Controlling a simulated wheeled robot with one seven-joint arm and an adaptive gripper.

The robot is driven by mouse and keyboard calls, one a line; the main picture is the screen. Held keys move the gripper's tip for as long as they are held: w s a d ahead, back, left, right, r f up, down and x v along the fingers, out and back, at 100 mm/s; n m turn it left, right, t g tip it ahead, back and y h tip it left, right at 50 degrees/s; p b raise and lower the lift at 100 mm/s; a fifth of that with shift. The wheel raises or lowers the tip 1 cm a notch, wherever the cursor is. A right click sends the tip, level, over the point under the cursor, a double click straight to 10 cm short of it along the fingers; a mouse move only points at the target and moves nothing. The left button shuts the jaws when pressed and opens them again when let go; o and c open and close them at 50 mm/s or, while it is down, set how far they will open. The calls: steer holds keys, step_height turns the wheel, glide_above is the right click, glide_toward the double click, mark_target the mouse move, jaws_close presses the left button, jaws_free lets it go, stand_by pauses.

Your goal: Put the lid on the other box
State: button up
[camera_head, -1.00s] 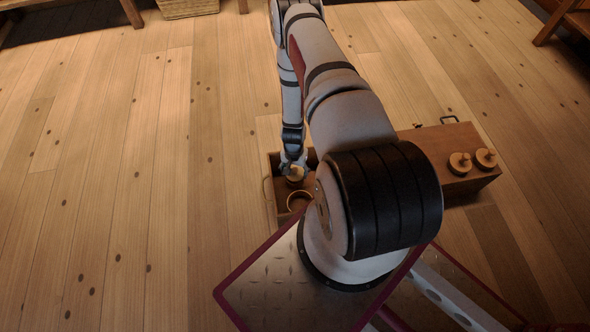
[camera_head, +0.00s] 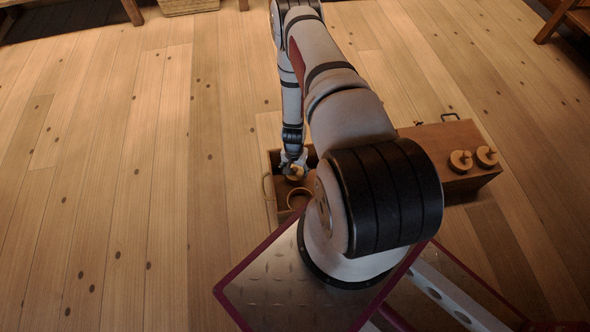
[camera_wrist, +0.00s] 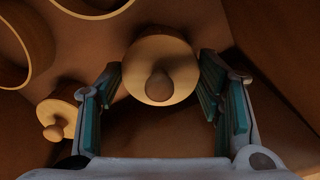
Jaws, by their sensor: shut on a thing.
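A round pale wooden lid with a knob (camera_wrist: 160,72) sits between the two fingers of my gripper (camera_wrist: 161,88) in the wrist view. My gripper is shut on it. In the head view my gripper (camera_head: 293,163) and the lid (camera_head: 296,175) are inside the open left part of a brown wooden case (camera_head: 271,200). An open round box (camera_head: 299,198) stands just in front of the lid. The wrist view shows open round rims at upper left (camera_wrist: 28,48) and a smaller knobbed piece (camera_wrist: 57,118) at left. I cannot tell whether a box is under the held lid.
Two knobbed round wooden pieces (camera_head: 460,162) (camera_head: 487,157) stand on the case's closed right top (camera_head: 440,145). The case walls rise close around my gripper. My arm hides the case's middle. The plank floor (camera_head: 120,180) to the left is clear.

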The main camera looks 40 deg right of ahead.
mark_target(295, 168)
steer(key=shift+f, duration=0.2)
stand_by(0.4)
steer(key=o, duration=1.4)
steer(key=shift+r, duration=0.15)
steer(key=shift+r+p, duration=0.35)
steer(key=shift+r, duration=0.3)
steer(key=shift+r+p, duration=2.6)
steer(key=shift+r, duration=0.85)
